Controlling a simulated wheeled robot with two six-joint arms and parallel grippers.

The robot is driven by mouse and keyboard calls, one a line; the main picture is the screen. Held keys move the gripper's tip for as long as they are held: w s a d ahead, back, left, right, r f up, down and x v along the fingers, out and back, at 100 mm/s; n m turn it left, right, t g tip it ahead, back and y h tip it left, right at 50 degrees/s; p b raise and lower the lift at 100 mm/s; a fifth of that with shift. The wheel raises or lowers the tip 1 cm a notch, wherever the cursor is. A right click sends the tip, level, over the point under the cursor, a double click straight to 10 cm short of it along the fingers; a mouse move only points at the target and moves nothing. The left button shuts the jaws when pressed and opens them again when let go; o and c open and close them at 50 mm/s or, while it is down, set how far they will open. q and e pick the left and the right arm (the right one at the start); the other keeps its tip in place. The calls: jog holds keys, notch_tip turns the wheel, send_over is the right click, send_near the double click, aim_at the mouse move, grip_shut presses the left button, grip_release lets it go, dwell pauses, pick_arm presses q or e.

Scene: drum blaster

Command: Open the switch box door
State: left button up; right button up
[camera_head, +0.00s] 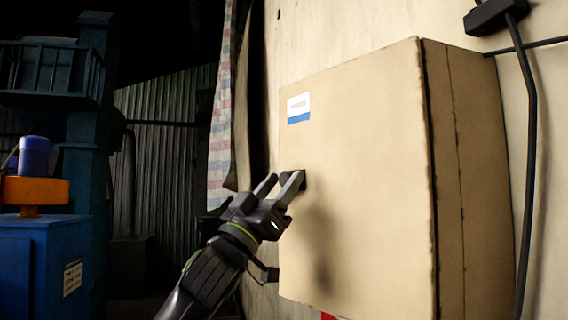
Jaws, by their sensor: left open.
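The switch box (487,180) is a tan metal box on the wall, seen from its front left. Its door (370,190) faces me and looks shut, with a white and blue label (298,108) at its upper left. A small dark handle (303,180) shows near the door's left edge, partly hidden by my gripper. My left gripper (280,184) is open, with its fingertips at the handle. I cannot tell whether they touch it. My right gripper is not in view.
A black cable (530,160) runs down the wall right of the box. A striped cloth (222,120) hangs left of it. Blue machinery (45,265) with an orange part (35,190) stands at the far left. Dark open space lies between the machinery and the wall.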

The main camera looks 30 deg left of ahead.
pick_arm(q)
jog(key=shift+p+x, duration=0.4)
jog(key=shift+x, duration=0.4)
jog(key=shift+c, duration=0.3)
grip_shut()
